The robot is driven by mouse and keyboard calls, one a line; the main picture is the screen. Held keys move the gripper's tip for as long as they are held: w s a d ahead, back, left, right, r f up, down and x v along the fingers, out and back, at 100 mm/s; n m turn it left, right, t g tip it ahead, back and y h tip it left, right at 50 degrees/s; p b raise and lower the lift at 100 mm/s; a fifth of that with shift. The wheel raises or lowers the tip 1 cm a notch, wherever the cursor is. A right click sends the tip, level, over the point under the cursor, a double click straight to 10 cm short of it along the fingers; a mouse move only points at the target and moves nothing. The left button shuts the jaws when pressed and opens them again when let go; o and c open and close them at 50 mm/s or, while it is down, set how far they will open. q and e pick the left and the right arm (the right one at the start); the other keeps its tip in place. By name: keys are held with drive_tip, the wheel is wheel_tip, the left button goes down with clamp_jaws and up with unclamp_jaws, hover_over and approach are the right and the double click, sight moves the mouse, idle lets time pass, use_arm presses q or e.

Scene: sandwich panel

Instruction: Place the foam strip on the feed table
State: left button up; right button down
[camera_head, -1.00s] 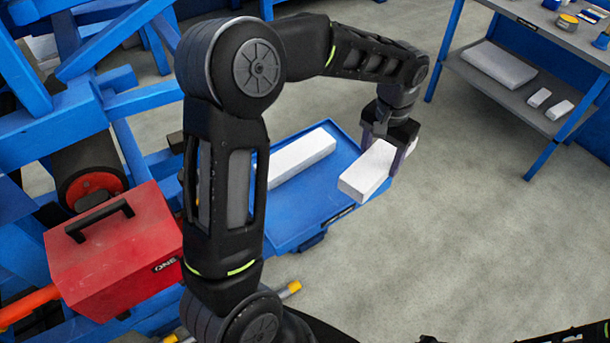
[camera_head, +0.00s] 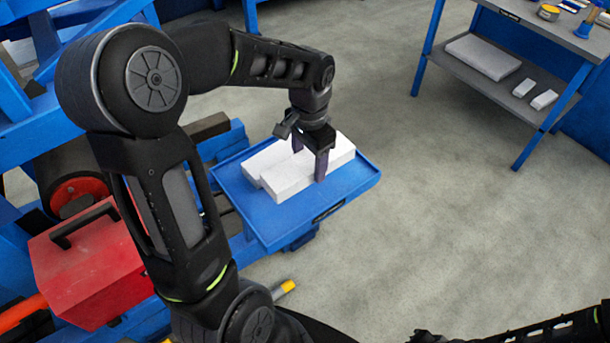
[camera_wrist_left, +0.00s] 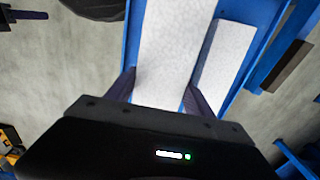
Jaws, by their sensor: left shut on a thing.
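My left gripper (camera_head: 309,162) is shut on a white foam strip (camera_head: 288,184), with one finger on each long side. The held strip lies over the blue feed table (camera_head: 350,183), alongside a second white strip (camera_head: 256,163). I cannot tell whether its underside touches the table. In the left wrist view the held strip (camera_wrist_left: 178,45) runs between the two fingers, and the second strip (camera_wrist_left: 222,62) is to its right, nearly parallel. Part of the second strip is hidden behind the held one. My right gripper does not show.
A red toolbox (camera_head: 85,265) stands at the left, near the blue machine frame. A grey shelf bench (camera_head: 520,100) at the upper right holds more white blocks. The floor between the feed table and the bench is clear.

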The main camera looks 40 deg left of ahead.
sight(309, 188)
use_arm(q)
drive_tip(key=shift+f, duration=1.35)
drive_tip(key=shift+f, duration=0.1)
drive_tip(key=shift+f, duration=1.8)
drive_tip(key=shift+f, duration=0.15)
drive_tip(key=o, duration=1.4)
drive_tip(key=shift+c, duration=0.2)
wheel_tip(309, 188, up, 12)
drive_tip(key=shift+r, duration=0.2)
drive_tip(key=shift+o, duration=0.4)
